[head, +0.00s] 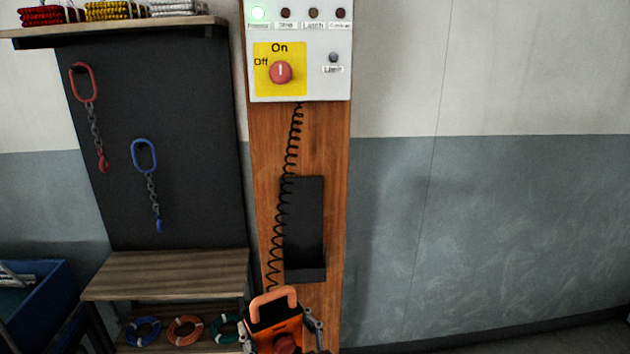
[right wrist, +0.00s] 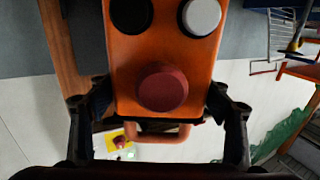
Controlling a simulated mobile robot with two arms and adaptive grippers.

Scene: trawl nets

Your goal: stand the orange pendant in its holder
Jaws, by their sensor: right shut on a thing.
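The orange pendant (head: 276,318) is at the bottom of the head view, with its loop handle upward and a coiled black cord running up to the control box. My right gripper (head: 284,338) is shut on the pendant, one finger on each side. In the right wrist view the pendant (right wrist: 163,55) fills the middle between the fingers, showing a red knob, a black button and a white button. The black holder (head: 305,230) is fixed to the wooden post, above the pendant in the head view, and looks empty. My left gripper is not in view.
The control box (head: 300,50) with a red switch tops the wooden post (head: 262,150). To the left are a dark board (head: 190,100) with red and blue chain slings, and a wooden shelf (head: 165,272) above coiled ropes. A blue bin (head: 40,300) stands far left. The wall right is clear.

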